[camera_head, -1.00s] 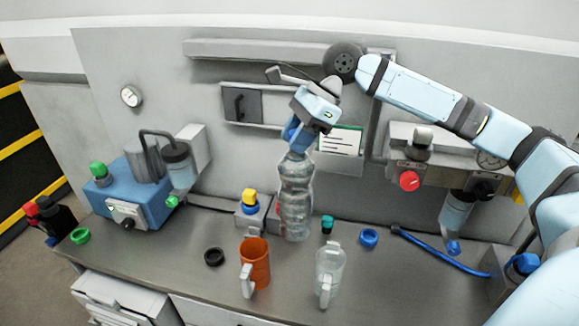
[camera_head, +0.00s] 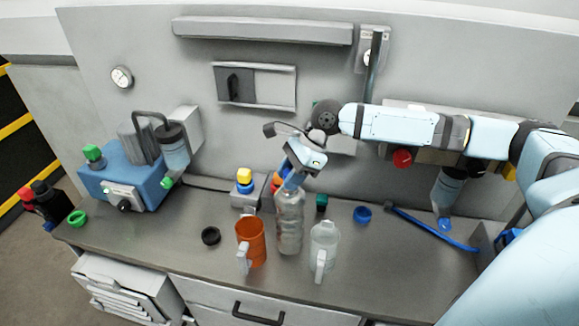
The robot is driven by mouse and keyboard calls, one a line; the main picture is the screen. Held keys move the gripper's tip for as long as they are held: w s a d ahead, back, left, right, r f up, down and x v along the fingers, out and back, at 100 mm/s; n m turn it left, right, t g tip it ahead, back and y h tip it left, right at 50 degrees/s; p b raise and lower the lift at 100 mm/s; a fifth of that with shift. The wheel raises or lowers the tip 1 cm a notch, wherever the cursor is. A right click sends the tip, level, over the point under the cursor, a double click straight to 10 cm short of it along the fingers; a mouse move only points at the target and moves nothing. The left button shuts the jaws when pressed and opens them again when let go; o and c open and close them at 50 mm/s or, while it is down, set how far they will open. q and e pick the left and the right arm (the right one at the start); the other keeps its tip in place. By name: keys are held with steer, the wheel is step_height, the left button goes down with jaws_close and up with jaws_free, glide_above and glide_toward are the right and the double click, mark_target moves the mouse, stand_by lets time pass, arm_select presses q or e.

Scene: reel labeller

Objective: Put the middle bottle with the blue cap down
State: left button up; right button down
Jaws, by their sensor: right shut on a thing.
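A clear ribbed bottle (camera_head: 290,222) stands upright at the middle of the grey bench, between an orange mug and a clear mug. My right gripper (camera_head: 291,178) is shut on its top from above. The blue cap is mostly hidden by the fingers, and blue shows between gripper and bottle. The bottle's base appears to be at the bench top; whether it fully touches cannot be told. My left gripper is not in view.
An orange mug (camera_head: 251,243) stands close on the left and a clear mug (camera_head: 323,248) close on the right. A black ring (camera_head: 210,236), a blue ring (camera_head: 362,214) and a blue hose (camera_head: 430,228) lie on the bench (camera_head: 390,265). A blue machine (camera_head: 130,180) stands left.

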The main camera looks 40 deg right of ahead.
mark_target(290, 213)
step_height(290, 213, down, 3)
steer(key=shift+w+f, duration=0.1)
steer(key=shift+f, duration=0.05)
steer(key=c, duration=0.8)
jaws_free()
steer(key=shift+f, duration=0.1)
